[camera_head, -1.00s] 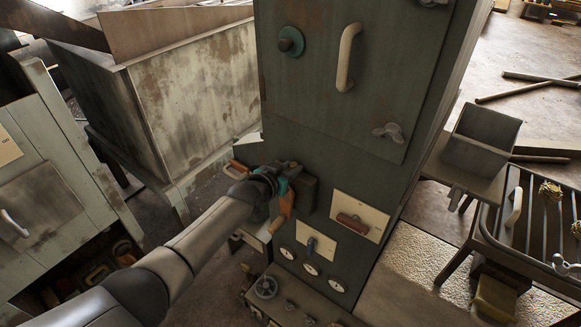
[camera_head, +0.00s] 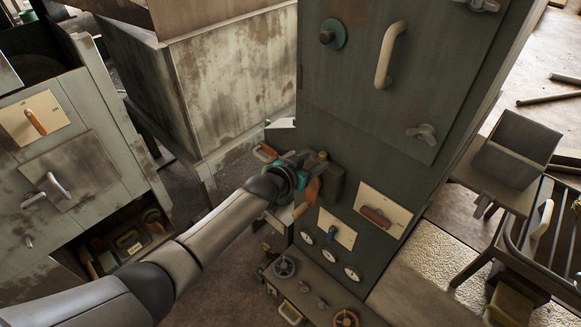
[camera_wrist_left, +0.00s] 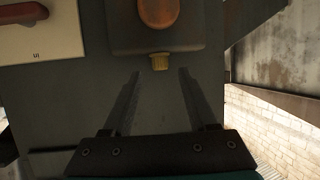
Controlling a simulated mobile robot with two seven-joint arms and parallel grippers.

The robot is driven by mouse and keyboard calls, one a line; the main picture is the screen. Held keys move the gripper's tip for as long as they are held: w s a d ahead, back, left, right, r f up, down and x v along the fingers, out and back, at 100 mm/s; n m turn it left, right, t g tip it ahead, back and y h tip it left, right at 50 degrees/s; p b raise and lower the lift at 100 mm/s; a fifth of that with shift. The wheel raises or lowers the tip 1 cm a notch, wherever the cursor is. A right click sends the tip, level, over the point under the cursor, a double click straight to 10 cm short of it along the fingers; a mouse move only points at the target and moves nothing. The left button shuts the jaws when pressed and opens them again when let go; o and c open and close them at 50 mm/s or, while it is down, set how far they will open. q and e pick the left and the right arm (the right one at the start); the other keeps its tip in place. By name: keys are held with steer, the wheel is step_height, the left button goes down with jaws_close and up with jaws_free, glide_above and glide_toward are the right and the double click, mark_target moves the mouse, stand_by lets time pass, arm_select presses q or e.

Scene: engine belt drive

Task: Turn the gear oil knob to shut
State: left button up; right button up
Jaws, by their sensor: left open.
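A dark box (camera_head: 333,187) sticks out from the front of the tall green cabinet (camera_head: 345,125). It carries an orange oval handle (camera_head: 312,192) and a small brass cap (camera_head: 322,156). In the left wrist view the orange handle (camera_wrist_left: 158,12) and brass cap (camera_wrist_left: 160,62) lie just beyond the fingertips. No readable label shows which part is the gear oil knob. My left gripper (camera_head: 300,160) is beside the box's upper left. In the wrist view its fingers (camera_wrist_left: 158,75) are apart with nothing between them. The gripper partly hides the box. My right gripper is not in view.
Right of the box is a cream plate with a red handle (camera_head: 376,216). Below are a plate with a blue lever (camera_head: 332,226) and several round gauges. A ledge with knobs (camera_head: 284,267) stands lower down. A rusty bin (camera_head: 225,85) is at left.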

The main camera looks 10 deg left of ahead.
arm_select(q)
steer(key=p+v, duration=0.2)
steer(key=v, duration=0.9)
steer(key=shift+p, duration=0.4)
